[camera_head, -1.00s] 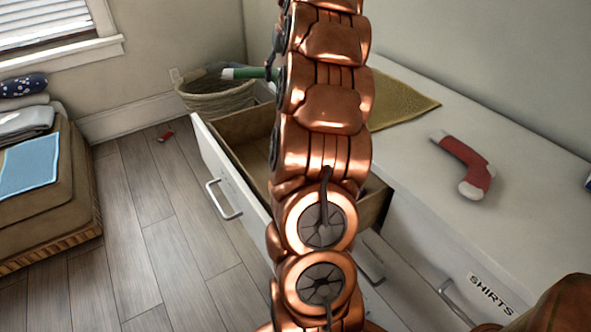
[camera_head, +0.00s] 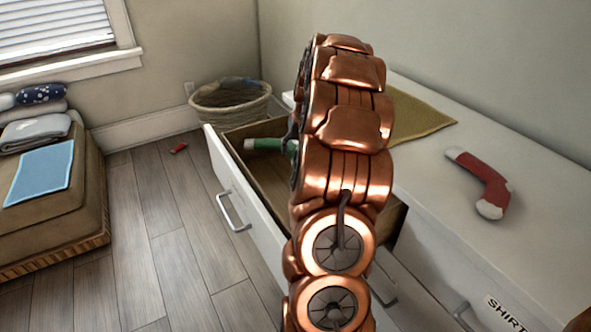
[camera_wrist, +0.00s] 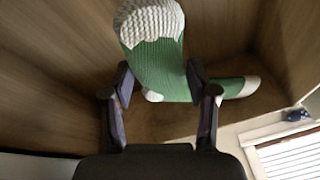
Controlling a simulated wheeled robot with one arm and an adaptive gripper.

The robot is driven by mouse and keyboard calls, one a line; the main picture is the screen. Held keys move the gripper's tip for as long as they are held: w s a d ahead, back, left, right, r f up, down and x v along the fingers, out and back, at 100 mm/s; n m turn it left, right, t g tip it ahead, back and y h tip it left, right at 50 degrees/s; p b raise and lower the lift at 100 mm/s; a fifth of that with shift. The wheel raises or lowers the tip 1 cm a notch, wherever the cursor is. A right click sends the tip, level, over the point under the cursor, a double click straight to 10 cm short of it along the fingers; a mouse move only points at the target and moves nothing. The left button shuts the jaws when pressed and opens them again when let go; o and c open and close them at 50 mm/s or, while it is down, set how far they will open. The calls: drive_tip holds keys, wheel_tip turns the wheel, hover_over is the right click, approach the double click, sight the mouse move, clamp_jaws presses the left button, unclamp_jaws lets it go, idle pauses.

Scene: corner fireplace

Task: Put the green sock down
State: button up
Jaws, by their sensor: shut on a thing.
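The green sock (camera_head: 262,145) with a white end shows in the head view at the open drawer (camera_head: 237,162), left of my arm, which hides part of it. In the wrist view the green sock (camera_wrist: 160,65) has a white ribbed cuff at the top and a pale toe at right. My gripper (camera_wrist: 160,82) is shut on the sock, one finger on each side. Wooden drawer walls surround the sock in that view. I cannot tell whether the sock touches the drawer floor.
A red and white sock (camera_head: 487,184) and a mustard cloth (camera_head: 418,118) lie on the white dresser top (camera_head: 440,215). A wicker basket (camera_head: 230,106) stands in the corner. A small red thing (camera_head: 178,148) lies on the floor. A cushioned seat (camera_head: 60,195) holds folded cloths at left.

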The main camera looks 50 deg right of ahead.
wheel_tip(320, 180, down, 8)
drive_tip(key=shift+r+b, duration=0.2)
drive_tip(key=shift+b, duration=0.15)
drive_tip(key=o, duration=1.1)
drive_tip(key=shift+r, duration=0.15)
drive_tip(key=shift+p+v, duration=0.45)
drive_tip(key=shift+v, duration=3.2)
